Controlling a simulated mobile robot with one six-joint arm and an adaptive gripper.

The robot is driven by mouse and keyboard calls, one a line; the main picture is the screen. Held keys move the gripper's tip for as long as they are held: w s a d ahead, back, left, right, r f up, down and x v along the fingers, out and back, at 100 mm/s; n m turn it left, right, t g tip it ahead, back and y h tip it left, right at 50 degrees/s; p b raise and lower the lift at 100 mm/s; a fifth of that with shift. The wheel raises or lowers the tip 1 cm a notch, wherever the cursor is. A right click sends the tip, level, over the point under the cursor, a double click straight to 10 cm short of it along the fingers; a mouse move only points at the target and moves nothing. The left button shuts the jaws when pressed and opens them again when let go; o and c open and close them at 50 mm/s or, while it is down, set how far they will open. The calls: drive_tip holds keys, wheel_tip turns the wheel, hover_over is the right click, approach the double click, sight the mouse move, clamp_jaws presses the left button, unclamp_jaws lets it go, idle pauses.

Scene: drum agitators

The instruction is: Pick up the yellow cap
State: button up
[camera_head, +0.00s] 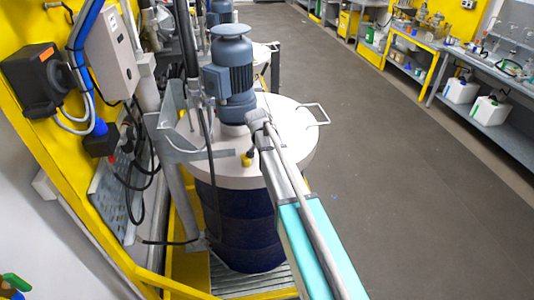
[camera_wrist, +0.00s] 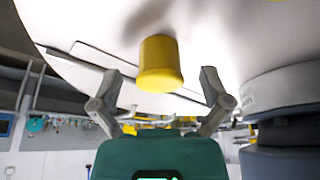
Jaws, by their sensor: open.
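The yellow cap (camera_wrist: 160,64) stands out from the white drum lid in the middle of the wrist view. In the head view the cap (camera_head: 246,161) shows as a small yellow spot on the lid (camera_head: 292,138), beside my arm. My gripper (camera_wrist: 160,76) is open and empty. Its two grey fingers appear on either side of the cap in the wrist view, with clear gaps on both sides. I cannot tell how far the fingertips are from the cap in depth. In the head view my arm hides part of the lid and the fingers are hard to make out.
A blue-grey agitator motor (camera_head: 230,75) rises from the lid close to the cap. A wire handle (camera_head: 313,114) sits at the lid's right edge. The dark blue drum (camera_head: 235,225) stands beside a yellow frame with cables. The grey floor (camera_head: 400,190) to the right is clear.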

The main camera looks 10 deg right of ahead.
drive_tip(key=shift+w+d+f, duration=0.1)
drive_tip(key=shift+w+f, duration=0.05)
drive_tip(key=shift+f, duration=0.3)
idle(0.3)
drive_tip(key=c, duration=0.9)
